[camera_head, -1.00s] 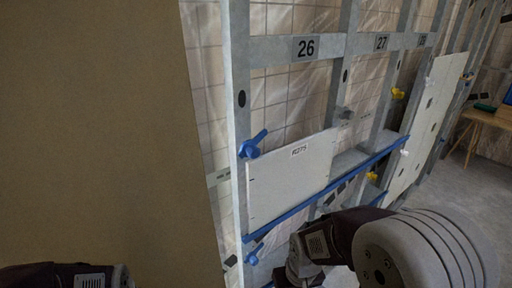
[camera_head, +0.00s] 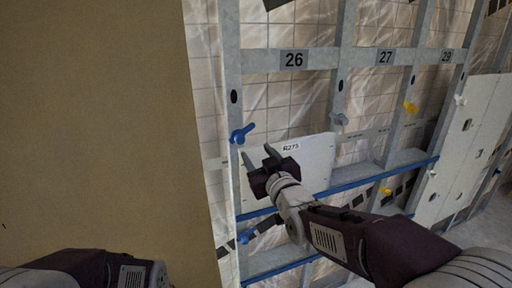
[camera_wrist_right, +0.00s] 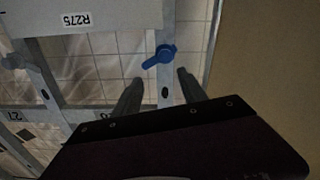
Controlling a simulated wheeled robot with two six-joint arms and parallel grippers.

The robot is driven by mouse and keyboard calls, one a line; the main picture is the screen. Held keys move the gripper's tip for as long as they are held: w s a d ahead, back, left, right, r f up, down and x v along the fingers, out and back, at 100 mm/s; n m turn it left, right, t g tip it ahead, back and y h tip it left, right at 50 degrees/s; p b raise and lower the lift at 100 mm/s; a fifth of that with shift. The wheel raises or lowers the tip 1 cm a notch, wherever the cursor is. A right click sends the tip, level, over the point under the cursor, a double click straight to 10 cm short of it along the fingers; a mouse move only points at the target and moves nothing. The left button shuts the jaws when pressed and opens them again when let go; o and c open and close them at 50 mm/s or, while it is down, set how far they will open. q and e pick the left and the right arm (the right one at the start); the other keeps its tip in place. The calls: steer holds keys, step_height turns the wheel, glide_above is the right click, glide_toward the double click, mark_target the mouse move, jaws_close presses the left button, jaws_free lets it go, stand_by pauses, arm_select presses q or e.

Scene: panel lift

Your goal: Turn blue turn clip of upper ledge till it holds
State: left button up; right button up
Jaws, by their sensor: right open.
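The blue turn clip (camera_head: 242,133) sits on the metal stud just above the top left corner of the white panel R275 (camera_head: 318,165). Its handle slants up to the right in the head view. The upper blue ledge (camera_head: 400,168) runs along the panel's lower edge. My right gripper (camera_head: 258,155) is open and empty, in front of the panel's top left part, below the clip. In the right wrist view, which looks upside down, the clip (camera_wrist_right: 159,56) lies just beyond and between the open fingertips (camera_wrist_right: 160,77), apparently untouched. My left gripper is out of view.
A lower blue clip (camera_head: 246,236) and a lower blue ledge (camera_head: 285,268) are below. Grey (camera_head: 339,120) and yellow (camera_head: 410,107) clips sit on studs to the right. A large brown board (camera_head: 95,130) fills the left side.

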mark_target(241, 140)
steer(key=p+x, duration=0.1)
steer(key=x, duration=0.1)
steer(key=p+x, duration=0.1)
steer(key=x, duration=0.2)
steer(key=a+p+x, duration=0.1)
steer(key=x, duration=0.1)
steer(key=shift+w+f, duration=0.15)
steer(key=w, duration=0.1)
steer(key=w+a+p, duration=0.1)
steer(key=w, duration=0.1)
steer(key=shift+w+a+f, duration=0.15)
steer(key=shift+a+f, duration=0.15)
steer(key=shift+f, duration=0.1)
steer(key=shift+d+r, duration=0.1)
steer(key=shift+d, duration=0.05)
steer(key=shift+c, duration=0.6)
steer(key=shift+s, duration=0.3)
steer(key=c, duration=0.5)
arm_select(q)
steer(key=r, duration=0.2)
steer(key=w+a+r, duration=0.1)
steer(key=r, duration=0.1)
arm_select(e)
jaws_close()
